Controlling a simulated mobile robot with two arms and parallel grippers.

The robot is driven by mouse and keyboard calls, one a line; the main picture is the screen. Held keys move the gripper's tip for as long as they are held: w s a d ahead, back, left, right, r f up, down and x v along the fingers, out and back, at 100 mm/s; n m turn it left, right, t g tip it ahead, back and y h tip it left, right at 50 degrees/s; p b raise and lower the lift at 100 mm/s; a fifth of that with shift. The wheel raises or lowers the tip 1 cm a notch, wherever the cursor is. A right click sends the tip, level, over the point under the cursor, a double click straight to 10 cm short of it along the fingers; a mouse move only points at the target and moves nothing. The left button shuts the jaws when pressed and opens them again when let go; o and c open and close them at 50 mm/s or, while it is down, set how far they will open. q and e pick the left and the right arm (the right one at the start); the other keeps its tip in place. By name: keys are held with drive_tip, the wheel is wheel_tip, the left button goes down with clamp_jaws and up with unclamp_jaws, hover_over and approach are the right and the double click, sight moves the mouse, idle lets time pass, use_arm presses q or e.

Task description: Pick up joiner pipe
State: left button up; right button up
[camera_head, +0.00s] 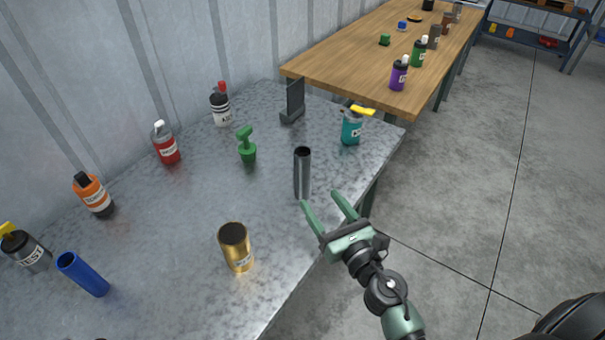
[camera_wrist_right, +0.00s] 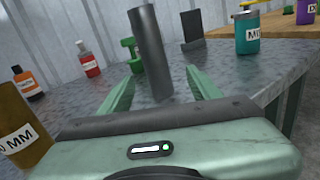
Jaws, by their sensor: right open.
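A dark grey metal pipe (camera_head: 302,175), open at the top, stands upright near the front edge of the metal table. It is the likely joiner pipe, but no label shows on it. In the right wrist view the pipe (camera_wrist_right: 151,55) rises just beyond and between my finger tips, leaning slightly in the picture. My right gripper (camera_head: 321,198) is open and empty, its fingers pointing at the pipe's lower part from the front right. I see no contact. A blue tube (camera_head: 83,274) also stands at the table's left. My left gripper is out of view.
A gold can (camera_head: 236,247) stands left of my right gripper. Several bottles line the wall. A wooden table (camera_head: 340,70) adjoins at the back; open floor lies right.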

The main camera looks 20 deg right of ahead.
sight(305, 188)
drive_tip(key=shift+n+y, duration=0.3)
drive_tip(key=shift+n, duration=0.5)
drive_tip(key=x, duration=0.2)
drive_tip(key=p+x, duration=0.1)
drive_tip(key=x, duration=0.1)
drive_tip(key=a+x, duration=0.1)
drive_tip(key=x, duration=0.1)
drive_tip(key=shift+s+f+p, duration=0.1)
drive_tip(key=shift+f+p, duration=0.2)
drive_tip(key=shift+f, duration=0.05)
drive_tip(key=shift+d+f+p+x, duration=0.15)
drive_tip(key=shift+x, duration=1.45)
drive_tip(key=shift+d+f+p+x, duration=0.1)
drive_tip(key=shift+d+p+x, duration=0.05)
drive_tip(key=shift+x, duration=1.4)
drive_tip(key=shift+c, duration=0.3)
clamp_jaws()
